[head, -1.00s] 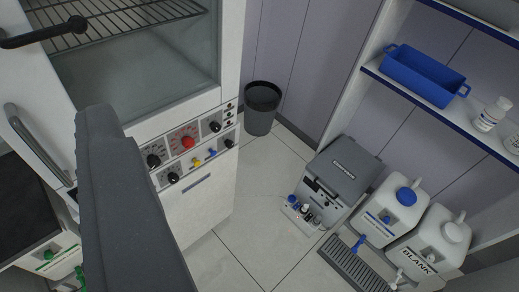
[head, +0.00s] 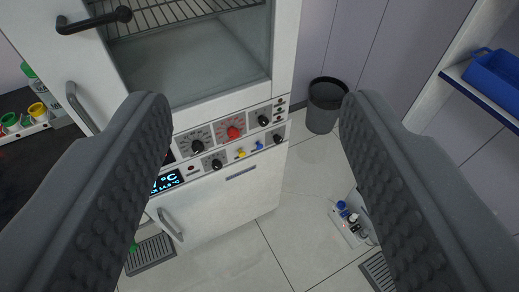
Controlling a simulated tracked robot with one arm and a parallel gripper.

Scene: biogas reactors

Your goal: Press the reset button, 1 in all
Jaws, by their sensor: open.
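A white cabinet with a glass door carries a control panel (head: 228,142) on its front. The panel has black knobs, a red knob (head: 234,132), a small yellow button (head: 241,153) and a small blue button (head: 259,145). I cannot read any label that says which is the reset button. My gripper (head: 253,105) is open and empty, its two dark grey fingers wide apart on either side of the panel in the picture. It appears to touch nothing. The left finger hides the left end of the panel and part of a lit display (head: 168,181).
A black bin (head: 325,105) stands on the floor right of the cabinet. A blue tray (head: 497,80) sits on a shelf at the right. Door handles (head: 93,20) stick out at the left. Tiled floor (head: 300,225) is open at lower middle.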

